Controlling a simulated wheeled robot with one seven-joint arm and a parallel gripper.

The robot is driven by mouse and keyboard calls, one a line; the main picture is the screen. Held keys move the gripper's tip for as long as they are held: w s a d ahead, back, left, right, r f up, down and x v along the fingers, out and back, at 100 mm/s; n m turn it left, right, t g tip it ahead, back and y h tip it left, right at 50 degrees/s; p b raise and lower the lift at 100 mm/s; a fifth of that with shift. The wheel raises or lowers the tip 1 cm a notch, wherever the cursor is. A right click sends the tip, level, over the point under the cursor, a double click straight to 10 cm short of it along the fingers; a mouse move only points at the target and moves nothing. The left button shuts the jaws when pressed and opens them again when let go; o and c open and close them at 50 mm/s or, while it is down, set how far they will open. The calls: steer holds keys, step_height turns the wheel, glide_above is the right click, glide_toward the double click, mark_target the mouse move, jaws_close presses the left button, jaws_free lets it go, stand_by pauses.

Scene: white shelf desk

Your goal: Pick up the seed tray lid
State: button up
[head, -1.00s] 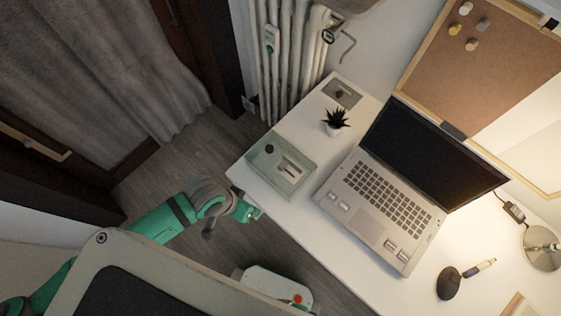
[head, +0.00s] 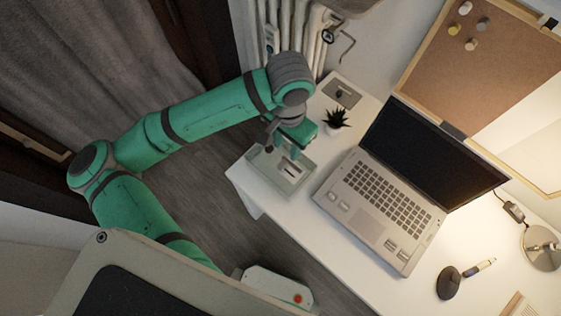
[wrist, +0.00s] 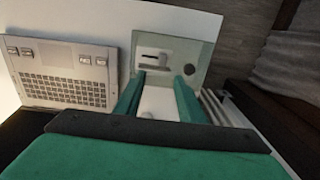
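The seed tray lid (head: 266,174) appears to be the pale green, see-through rectangular piece lying on the left end of the white desk. A light slotted part (head: 291,169) shows on or through it. In the wrist view the lid (wrist: 203,52) lies beyond the fingertips, with the slotted part near its left side. My gripper (head: 291,150) is above the far part of the lid and hides some of it. In the wrist view my gripper (wrist: 163,76) has its two green fingers spread apart with nothing held between them. I cannot tell the exact height above the lid.
An open laptop (head: 375,200) stands right of the lid. A small potted plant (head: 336,120) stands close behind my gripper, with a grey dish-like piece (head: 342,93) farther back. A radiator (head: 300,35) is by the desk's far left end. The white desk (head: 275,208) has a narrow bare strip in front.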

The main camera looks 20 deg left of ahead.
glide_above(285, 161)
steer(key=f, duration=0.4)
steer(key=shift+s+d+f, duration=0.1)
steer(key=shift+s+d, duration=0.05)
steer(key=shift+d, duration=0.05)
steer(key=f, duration=0.4)
steer(key=shift+w+a+f, duration=0.2)
steer(key=shift+w+f, duration=0.05)
steer(key=shift+f, duration=0.05)
steer(key=shift+s+d+f, duration=0.1)
steer(key=shift+f, duration=0.25)
